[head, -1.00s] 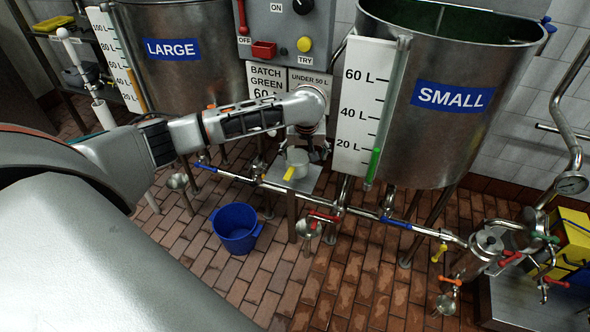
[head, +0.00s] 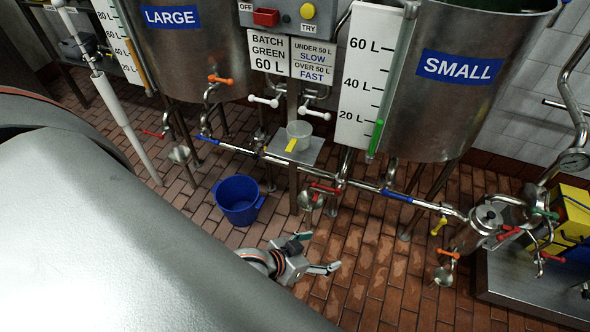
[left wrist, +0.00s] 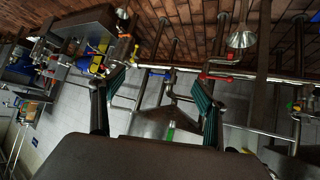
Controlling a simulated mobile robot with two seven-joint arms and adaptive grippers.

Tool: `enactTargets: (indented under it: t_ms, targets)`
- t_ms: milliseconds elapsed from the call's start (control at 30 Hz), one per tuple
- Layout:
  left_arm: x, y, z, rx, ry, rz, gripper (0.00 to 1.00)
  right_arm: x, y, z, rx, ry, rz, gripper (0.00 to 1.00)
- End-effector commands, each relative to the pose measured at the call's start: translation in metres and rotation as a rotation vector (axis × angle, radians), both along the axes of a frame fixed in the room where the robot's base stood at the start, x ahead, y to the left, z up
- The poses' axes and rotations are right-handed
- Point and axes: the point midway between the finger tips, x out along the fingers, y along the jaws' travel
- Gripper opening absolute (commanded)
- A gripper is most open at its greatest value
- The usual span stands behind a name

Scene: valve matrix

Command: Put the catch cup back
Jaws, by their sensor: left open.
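The catch cup (head: 298,131), a small grey cup with a yellow handle (head: 291,145), stands upright on a small metal shelf (head: 312,150) below the batch sign. My left gripper (head: 315,253) is open and empty, low in front of the shelf and well apart from the cup, over the brick floor. In the left wrist view its two dark green ribbed fingers (left wrist: 155,107) are spread with nothing between them. I cannot make out the cup in that view. My right gripper is not in view.
A blue bucket (head: 238,200) stands on the floor left of the shelf. Pipes with coloured valve handles (head: 327,189) run below the LARGE tank (head: 190,60) and SMALL tank (head: 450,90). White handles (head: 314,114) stick out just above the cup. Bare floor lies in front.

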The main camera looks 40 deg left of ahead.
Motion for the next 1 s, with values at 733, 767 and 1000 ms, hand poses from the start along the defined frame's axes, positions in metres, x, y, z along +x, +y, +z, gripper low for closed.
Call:
enactTargets:
  t_ms: [733, 767, 1000]
  targets:
    - [-0.06, 0.038, 0.012, 0.196, -0.118, -0.021, 0.74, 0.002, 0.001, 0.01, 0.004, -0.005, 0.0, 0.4]
    - [-0.061, 0.038, 0.015, 0.193, -0.118, -0.02, 0.74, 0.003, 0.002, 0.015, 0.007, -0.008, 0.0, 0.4]
    - [-0.065, 0.035, 0.017, 0.179, -0.108, -0.018, 0.74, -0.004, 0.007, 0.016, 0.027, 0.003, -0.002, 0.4]
